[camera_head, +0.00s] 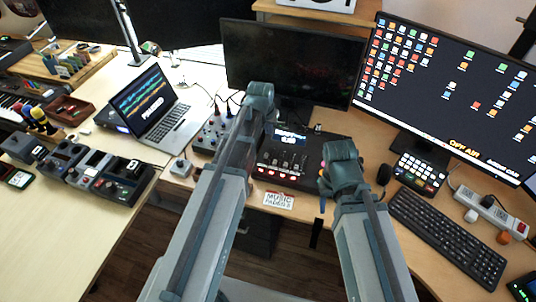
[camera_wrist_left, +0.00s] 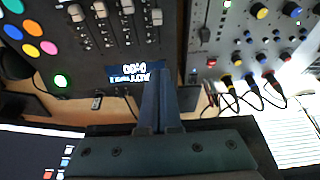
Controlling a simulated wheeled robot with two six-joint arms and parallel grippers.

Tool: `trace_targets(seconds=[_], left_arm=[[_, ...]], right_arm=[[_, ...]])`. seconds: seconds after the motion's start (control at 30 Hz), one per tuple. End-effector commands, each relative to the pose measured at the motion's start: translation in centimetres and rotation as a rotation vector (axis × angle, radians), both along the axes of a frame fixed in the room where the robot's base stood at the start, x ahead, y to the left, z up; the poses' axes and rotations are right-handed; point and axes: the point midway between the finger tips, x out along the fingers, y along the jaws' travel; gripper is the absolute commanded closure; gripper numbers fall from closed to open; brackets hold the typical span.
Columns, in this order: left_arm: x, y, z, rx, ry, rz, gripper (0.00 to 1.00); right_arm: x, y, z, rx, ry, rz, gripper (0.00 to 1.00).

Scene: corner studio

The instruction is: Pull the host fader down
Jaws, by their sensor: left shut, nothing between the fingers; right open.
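The fader console (camera_head: 331,150) stands on the desk, with a lit display (camera_head: 290,135), a row of faders (camera_head: 286,161) and red lit buttons below them. In the left wrist view the faders (camera_wrist_left: 102,20) show at the top left, beyond the upside-down display (camera_wrist_left: 138,73). I cannot read which fader is the host one. My left gripper (camera_head: 258,92) is at the console's back left; its shut, empty fingers (camera_wrist_left: 162,72) point beside the display, apart from the faders. My right gripper (camera_head: 340,155) is open at the console's right side, its fingertips mostly hidden.
A knob mixer (camera_head: 213,133) with plugged cables stands left of the console. A card reading MUSIC FADER 5 (camera_head: 278,199) is at the desk's front edge. A monitor (camera_head: 290,62) rises behind. A mouse (camera_head: 384,174), keypad (camera_head: 418,174) and keyboard (camera_head: 445,237) are on the right.

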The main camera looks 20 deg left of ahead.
Motion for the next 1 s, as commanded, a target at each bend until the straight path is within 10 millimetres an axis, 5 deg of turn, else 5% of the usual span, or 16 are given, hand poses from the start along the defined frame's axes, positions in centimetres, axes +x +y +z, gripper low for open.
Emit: trace_targets(seconds=[0.37,0.97,1.0], left_arm=[[0.5,0.0,-1.9,0.0,0.002,0.0,1.0],[3.4,-0.1,-10.2,0.0,0.002,0.0,1.0],[2.4,-0.1,-9.8,0.0,0.002,0.0,1.0]], right_arm=[[0.0,0.0,-1.9,0.0,0.0,0.0,0.5],[0.0,0.0,-10.2,0.0,0.0,0.0,0.5],[0.0,0.0,-9.8,0.0,0.0,0.0,0.5]])
